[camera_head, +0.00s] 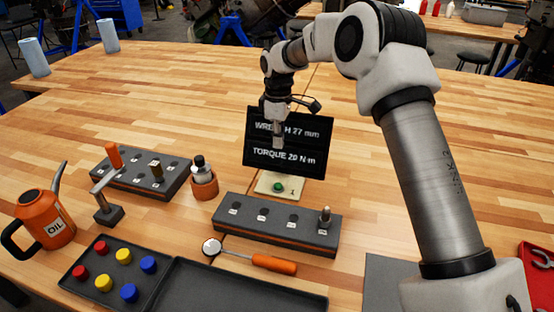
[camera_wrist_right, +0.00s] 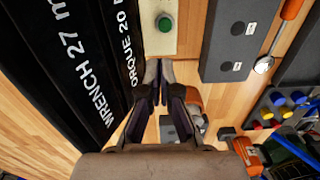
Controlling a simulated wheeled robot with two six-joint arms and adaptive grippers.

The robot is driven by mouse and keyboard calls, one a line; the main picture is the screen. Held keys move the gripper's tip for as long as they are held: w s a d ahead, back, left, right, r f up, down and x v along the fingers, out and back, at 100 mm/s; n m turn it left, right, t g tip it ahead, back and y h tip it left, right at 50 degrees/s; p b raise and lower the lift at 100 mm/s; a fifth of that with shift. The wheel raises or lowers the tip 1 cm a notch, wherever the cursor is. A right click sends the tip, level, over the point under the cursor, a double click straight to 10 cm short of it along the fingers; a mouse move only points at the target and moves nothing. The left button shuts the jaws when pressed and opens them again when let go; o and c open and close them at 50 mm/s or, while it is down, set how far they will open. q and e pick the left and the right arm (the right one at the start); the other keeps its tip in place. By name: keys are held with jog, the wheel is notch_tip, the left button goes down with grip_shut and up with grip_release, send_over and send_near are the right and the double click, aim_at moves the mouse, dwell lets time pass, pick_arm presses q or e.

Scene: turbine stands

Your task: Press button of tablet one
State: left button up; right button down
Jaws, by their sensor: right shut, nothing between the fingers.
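A black tablet (camera_head: 289,142) stands upright on the table and reads "WRENCH 27 mm" and "TORQUE 20 N m", partly covered by my right gripper. In front of it is a cream button base (camera_head: 265,183) with a green button (camera_head: 278,187). My right gripper (camera_head: 279,146) is shut and empty, pointing down in front of the screen, above and apart from the button. In the right wrist view the green button (camera_wrist_right: 165,23) lies beyond the fingertips (camera_wrist_right: 159,64), with the tablet (camera_wrist_right: 75,60) at the left. My left gripper is not in view.
A dark socket block (camera_head: 290,222) stands just in front of the button base.

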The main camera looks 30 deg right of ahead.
aim_at(278, 185)
jog(key=f+p, duration=0.1)
jog(key=f, duration=0.3)
jog(key=f+p, duration=0.1)
jog(key=f, duration=0.3)
jog(key=s+f+p, duration=0.1)
jog(key=f+p, duration=0.1)
jog(key=f, duration=0.2)
jog(key=shift+a+f, duration=0.2)
jog(key=shift+a, duration=0.1)
jog(key=shift+f, duration=0.2)
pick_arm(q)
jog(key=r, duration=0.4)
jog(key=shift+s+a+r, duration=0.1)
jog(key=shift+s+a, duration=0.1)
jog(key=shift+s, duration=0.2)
pick_arm(e)
jog(key=shift+a, duration=0.1)
